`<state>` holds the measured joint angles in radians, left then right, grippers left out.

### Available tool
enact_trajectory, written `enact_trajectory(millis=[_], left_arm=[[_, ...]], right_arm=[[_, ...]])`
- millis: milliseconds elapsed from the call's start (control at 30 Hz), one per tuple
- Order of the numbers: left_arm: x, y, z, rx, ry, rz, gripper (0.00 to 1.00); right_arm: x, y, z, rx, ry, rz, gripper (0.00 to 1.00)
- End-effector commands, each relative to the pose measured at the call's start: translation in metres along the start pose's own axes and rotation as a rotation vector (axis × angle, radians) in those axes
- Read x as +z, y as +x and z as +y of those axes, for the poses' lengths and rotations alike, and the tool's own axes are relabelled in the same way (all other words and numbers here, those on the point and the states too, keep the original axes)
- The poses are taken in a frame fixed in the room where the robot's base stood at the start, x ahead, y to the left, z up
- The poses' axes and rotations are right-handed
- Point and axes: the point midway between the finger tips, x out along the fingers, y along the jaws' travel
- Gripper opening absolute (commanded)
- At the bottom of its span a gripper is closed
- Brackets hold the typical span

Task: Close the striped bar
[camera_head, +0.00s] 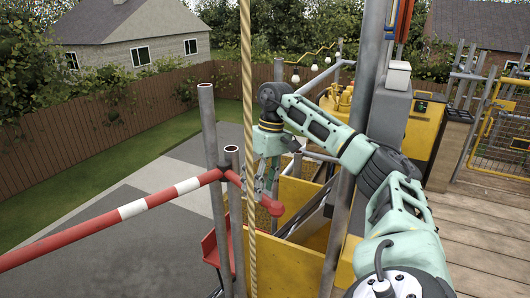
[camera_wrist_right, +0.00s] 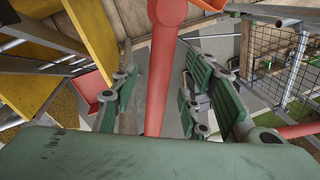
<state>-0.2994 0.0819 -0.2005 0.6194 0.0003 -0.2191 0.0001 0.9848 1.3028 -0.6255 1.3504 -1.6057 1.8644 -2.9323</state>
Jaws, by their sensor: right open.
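The red and white striped bar (camera_head: 132,208) slants up from the lower left of the head view to a grey post. Past the post, a short red end piece (camera_head: 270,207) with a rounded tip sticks out toward the right. My right gripper (camera_head: 263,186) points down at this end piece. In the right wrist view its green fingers (camera_wrist_right: 160,95) are open, and a red bar (camera_wrist_right: 158,85) runs between them, with gaps at both sides. Whether the fingers are at the bar's height or above it I cannot tell. My left gripper is not in view.
Two grey upright posts (camera_head: 213,165) stand beside the bar's pivot. A rope (camera_head: 247,90) hangs in front of them, close to my right gripper. A yellow hoist cage (camera_head: 285,268) lies below, and wooden decking (camera_head: 480,235) is at right.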

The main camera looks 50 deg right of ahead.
Motion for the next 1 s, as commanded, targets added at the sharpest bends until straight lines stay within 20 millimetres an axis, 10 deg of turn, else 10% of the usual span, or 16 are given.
enact_trajectory(millis=[400,1000], left_arm=[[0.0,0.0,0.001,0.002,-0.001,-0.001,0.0],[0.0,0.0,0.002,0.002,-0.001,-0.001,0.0]], right_arm=[[0.0,-0.069,0.0,-0.001,0.001,0.005,0.42],[0.0,-0.097,0.0,0.0,0.001,0.0,0.42]])
